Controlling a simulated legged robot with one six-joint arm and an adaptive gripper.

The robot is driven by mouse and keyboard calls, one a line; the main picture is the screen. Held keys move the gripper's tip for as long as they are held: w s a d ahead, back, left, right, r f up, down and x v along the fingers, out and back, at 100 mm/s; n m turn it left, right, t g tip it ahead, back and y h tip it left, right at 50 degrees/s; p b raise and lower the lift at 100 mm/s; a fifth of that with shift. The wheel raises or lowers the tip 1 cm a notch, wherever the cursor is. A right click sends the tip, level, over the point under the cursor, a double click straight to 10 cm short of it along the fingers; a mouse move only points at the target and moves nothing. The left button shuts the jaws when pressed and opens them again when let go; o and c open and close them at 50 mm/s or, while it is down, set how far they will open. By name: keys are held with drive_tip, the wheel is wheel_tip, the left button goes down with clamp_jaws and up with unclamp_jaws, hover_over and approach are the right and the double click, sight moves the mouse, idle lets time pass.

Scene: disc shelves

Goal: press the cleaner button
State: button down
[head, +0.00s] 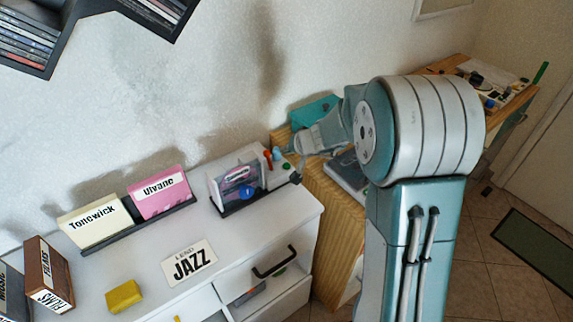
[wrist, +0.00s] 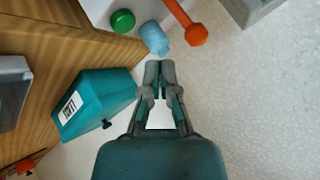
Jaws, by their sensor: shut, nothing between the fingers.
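A small white unit with a clear-sided case (head: 238,176) stands at the right end of the white cabinet. A round blue button-like piece (head: 247,191) is on its front. Beside the case are a green round button (head: 286,166), a light blue rounded piece (head: 276,154) and an orange-red stick. The wrist view shows the green button (wrist: 122,20), the light blue piece (wrist: 154,37) and the orange stick (wrist: 185,22). I cannot tell which piece is the cleaner button. My gripper (wrist: 159,66) is shut and empty, its tips close to the light blue piece; contact is unclear.
A teal box (wrist: 95,102) with a label sits on the wooden desk (head: 330,205), close beside my gripper. A pink box (head: 158,194), a cream box (head: 95,222), a JAZZ sign (head: 188,263) and a yellow block (head: 123,296) are on the cabinet. A drawer below stands open.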

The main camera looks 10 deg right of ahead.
drive_tip(key=shift+f, duration=1.45)
idle(0.3)
drive_tip(key=shift+f, duration=0.3)
drive_tip(key=shift+s+f, duration=0.1)
drive_tip(key=shift+f, duration=0.4)
idle(0.6)
drive_tip(key=shift+r, duration=0.9)
drive_tip(key=shift+r, duration=0.1)
drive_tip(key=shift+r, duration=2.45)
